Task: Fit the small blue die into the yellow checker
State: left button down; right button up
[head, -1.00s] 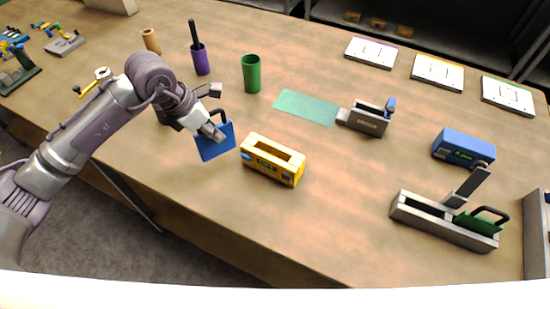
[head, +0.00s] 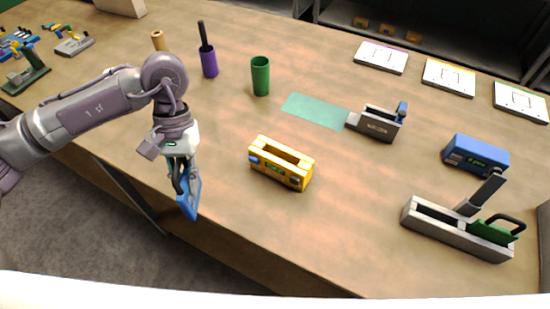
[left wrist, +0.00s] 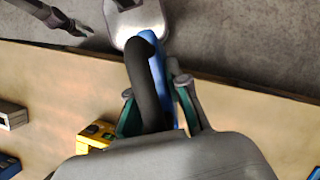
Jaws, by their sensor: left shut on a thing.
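The small blue die (head: 190,199) is a flat blue plate with a dark loop handle. My left gripper (head: 181,178) is shut on it and holds it near the table's front edge, left of the yellow checker. The left wrist view shows the dark handle (left wrist: 148,85) between the gripper's fingers (left wrist: 158,108), with the blue plate partly hidden behind it. The yellow checker (head: 282,163) is a yellow box with an open slot along its top, standing on the table. A corner of it shows in the left wrist view (left wrist: 92,138).
A green cup (head: 260,76) and a purple cup (head: 209,63) stand behind. A teal mat (head: 315,111), a grey holder (head: 375,124), a blue box (head: 476,155) and a grey fixture with a green die (head: 455,231) lie to the right. The table between gripper and checker is clear.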

aim_at(281, 162)
jog(key=i+j+z, duration=0.15)
jog(key=j, duration=0.2)
jog(key=j+z, duration=0.1)
jog(key=j, duration=0.25)
jog(key=i+j+z, duration=0.15)
jog(key=j, duration=0.2)
jog(key=z, duration=0.95)
